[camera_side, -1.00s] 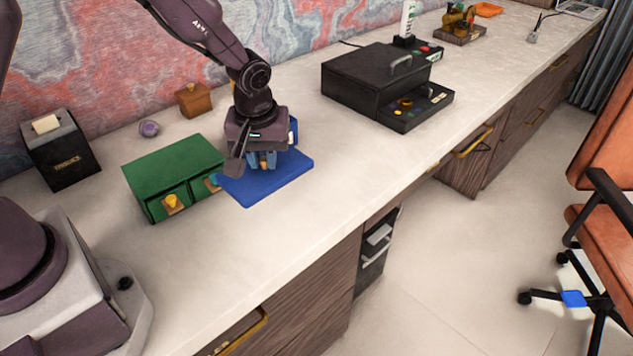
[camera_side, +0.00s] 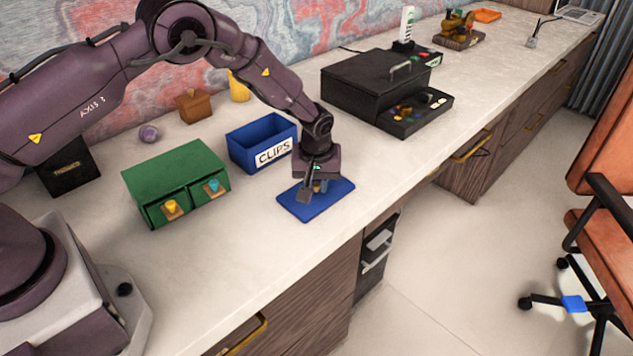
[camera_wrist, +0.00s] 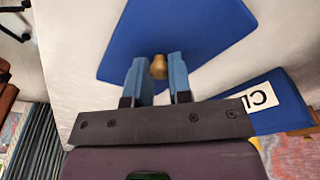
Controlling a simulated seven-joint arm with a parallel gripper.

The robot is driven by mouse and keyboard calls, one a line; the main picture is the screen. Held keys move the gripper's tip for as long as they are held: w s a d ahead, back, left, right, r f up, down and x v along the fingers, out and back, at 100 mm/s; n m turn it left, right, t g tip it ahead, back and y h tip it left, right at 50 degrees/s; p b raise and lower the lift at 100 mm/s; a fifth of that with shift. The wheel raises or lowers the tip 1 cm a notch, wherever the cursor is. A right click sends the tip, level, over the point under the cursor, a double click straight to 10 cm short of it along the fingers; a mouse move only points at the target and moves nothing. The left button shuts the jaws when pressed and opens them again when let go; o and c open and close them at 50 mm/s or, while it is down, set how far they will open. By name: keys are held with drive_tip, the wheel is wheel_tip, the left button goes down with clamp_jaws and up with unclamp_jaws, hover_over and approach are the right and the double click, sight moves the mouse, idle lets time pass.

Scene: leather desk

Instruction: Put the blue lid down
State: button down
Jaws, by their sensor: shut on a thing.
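The blue lid (camera_side: 332,200) is a flat blue panel low over the desk's front part, right of the blue box. I cannot tell whether it touches the desk. My gripper (camera_side: 320,186) is above the lid and shut on its knob. In the wrist view the small tan knob (camera_wrist: 159,67) sits between the two blue fingers of my gripper (camera_wrist: 160,75), with the lid (camera_wrist: 185,30) spread beyond. The blue box (camera_side: 259,144) labelled CLIPS stands open at the top, behind and left of the lid. Part of the box (camera_wrist: 285,108) shows in the wrist view.
A green two-drawer cabinet (camera_side: 177,170) stands left of the box. A black case with an open drawer (camera_side: 405,115) is behind right. A yellow cup (camera_side: 239,88), brown box (camera_side: 194,104) and purple ball (camera_side: 149,133) stand near the wall. The desk's front edge is close to the lid.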

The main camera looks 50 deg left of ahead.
drive_tip(key=shift+f, duration=0.2)
drive_tip(key=c, duration=1.5)
unclamp_jaws()
drive_tip(key=shift+f, duration=0.1)
drive_tip(key=o, duration=0.5)
drive_tip(key=shift+c, duration=0.2)
